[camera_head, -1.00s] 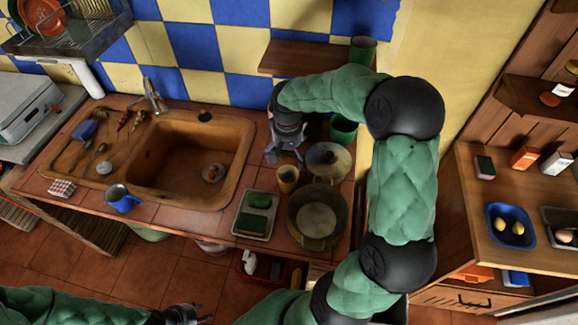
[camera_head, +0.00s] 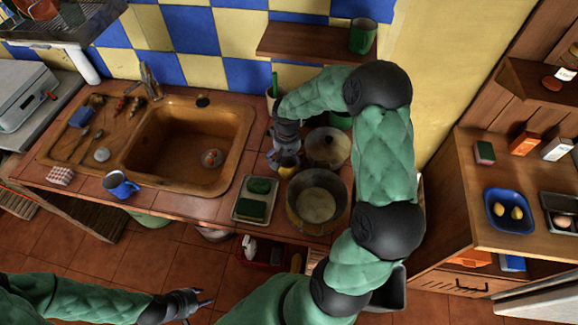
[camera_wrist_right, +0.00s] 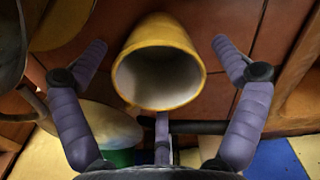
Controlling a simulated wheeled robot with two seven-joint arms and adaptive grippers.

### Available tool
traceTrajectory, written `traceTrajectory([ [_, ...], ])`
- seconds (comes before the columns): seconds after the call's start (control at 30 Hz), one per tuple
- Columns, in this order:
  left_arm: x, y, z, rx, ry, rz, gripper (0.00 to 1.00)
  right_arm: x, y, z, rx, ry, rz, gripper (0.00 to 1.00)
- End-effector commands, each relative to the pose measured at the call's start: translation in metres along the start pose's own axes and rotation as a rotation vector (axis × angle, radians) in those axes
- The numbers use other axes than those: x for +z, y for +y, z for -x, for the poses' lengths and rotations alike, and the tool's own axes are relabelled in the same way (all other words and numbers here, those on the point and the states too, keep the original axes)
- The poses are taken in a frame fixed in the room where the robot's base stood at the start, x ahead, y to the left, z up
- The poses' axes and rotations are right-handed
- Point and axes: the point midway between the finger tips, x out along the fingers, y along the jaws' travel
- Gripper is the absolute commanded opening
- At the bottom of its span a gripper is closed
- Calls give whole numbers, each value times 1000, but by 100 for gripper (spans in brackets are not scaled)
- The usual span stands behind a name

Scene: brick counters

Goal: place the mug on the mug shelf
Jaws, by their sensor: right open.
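A yellow mug (camera_head: 287,169) stands on the tiled counter right of the sink. In the right wrist view the mug (camera_wrist_right: 160,62) lies between the spread fingers, its pale inside facing the camera. My right gripper (camera_head: 284,158) is open around it, with a gap on both sides. The wooden wall shelf (camera_head: 305,43) is above the counter, with a green mug (camera_head: 362,36) at its right end. A blue mug (camera_head: 120,185) stands at the sink's front left. My left gripper (camera_head: 203,299) is low in the head view, away from the counter; its jaw opening is unclear.
A tray (camera_head: 243,211) with green items lies in front. My right arm hides part of the back counter. The shelf's left and middle are bare.

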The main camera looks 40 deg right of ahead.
Motion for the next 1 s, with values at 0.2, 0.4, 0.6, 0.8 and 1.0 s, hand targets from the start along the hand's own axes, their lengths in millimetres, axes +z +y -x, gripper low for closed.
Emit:
traceTrajectory([
  [0.2, 0, -1, -3, 0, 0, 0, 40, 0, -1, -15, -1, 0, -1, 97],
  [0.4, 0, -1, -3, 0, 0, 0, 40, 0, 0, -14, -1, 0, 0, 77],
  [0.6, 0, -1, -3, 0, 0, 0, 40, 0, -1, -14, -1, 0, 0, 29],
  [0.8, 0, -1, -3, 0, 0, 0, 40, 0, 0, -14, -1, 1, 0, 23],
  [1.0, 0, 0, 1, 0, 0, 0, 40, -1, 0, 1, -1, 5, 0, 23],
])
